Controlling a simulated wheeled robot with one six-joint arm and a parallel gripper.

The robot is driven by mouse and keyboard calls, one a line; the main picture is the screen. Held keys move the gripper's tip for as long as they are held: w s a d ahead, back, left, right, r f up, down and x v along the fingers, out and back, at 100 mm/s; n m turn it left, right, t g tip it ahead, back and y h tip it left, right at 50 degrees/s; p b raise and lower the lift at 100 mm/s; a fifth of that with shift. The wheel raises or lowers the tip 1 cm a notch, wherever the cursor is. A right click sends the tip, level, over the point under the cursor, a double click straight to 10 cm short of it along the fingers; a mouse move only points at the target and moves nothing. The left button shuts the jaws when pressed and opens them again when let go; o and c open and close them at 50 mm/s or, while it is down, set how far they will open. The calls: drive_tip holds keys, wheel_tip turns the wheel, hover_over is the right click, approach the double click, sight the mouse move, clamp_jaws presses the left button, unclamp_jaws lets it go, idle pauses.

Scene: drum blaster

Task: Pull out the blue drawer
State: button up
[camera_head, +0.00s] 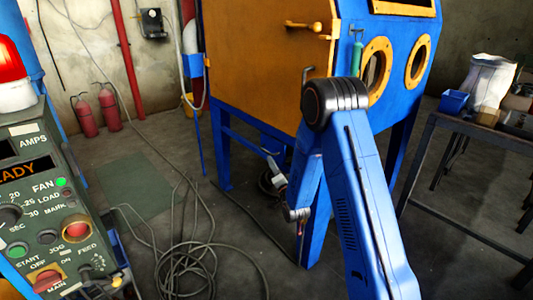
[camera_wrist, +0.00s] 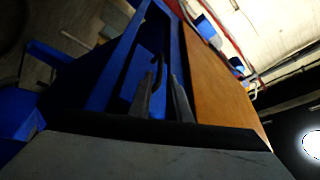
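A blue panel that looks like the drawer front (camera_wrist: 134,84) sits inside a blue frame in the wrist view, with a dark curved handle (camera_wrist: 158,72) on it. My gripper (camera_wrist: 164,84) shows as two grey fingers with a gap between them, so it is open. The fingertips are close to the handle in the picture; I cannot tell whether they touch it. In the head view my blue arm bends down in front of the blue and orange blasting cabinet (camera_head: 265,60). The drawer cannot be made out there.
The cabinet's blue legs (camera_head: 222,155) stand near my arm. A control box (camera_head: 50,215) with a red lamp is at the left. Cables (camera_head: 185,260) lie coiled on the floor. A dark table (camera_head: 480,130) with a blue bin (camera_head: 454,101) stands at the right. Red extinguishers (camera_head: 86,117) are at the back.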

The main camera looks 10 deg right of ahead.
sight(267, 152)
drive_tip(key=x, duration=0.8)
drive_tip(key=shift+w, duration=0.1)
clamp_jaws()
